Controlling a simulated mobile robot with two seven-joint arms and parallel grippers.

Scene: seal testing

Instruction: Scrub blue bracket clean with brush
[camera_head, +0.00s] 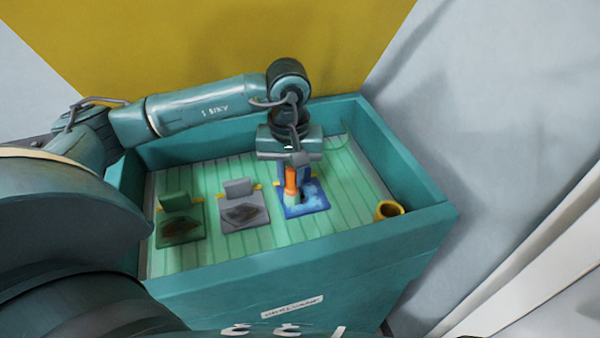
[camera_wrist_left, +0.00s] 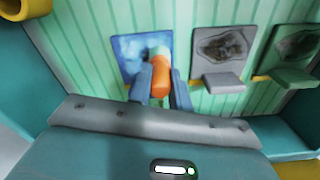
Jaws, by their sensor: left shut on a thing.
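The blue bracket (camera_head: 313,196) lies on the slatted floor of the teal bin, rightmost of three brackets, with pale foam-like patches on its plate. It also shows in the left wrist view (camera_wrist_left: 127,50). My left gripper (camera_head: 291,178) is shut on the brush, which has an orange handle (camera_head: 291,184) and a pale green head. The brush points down, and its head is over or on the blue plate; I cannot tell whether it touches. The brush also shows in the left wrist view (camera_wrist_left: 160,74) between the fingers. My right gripper is not in view.
A grey bracket (camera_head: 259,220) and a green bracket (camera_head: 195,214), both with dark stains, lie to the left. A yellow cup-like holder (camera_head: 388,210) stands in the bin's right corner. The teal bin walls (camera_head: 405,150) surround the work area. Bare floor lies right of the blue bracket.

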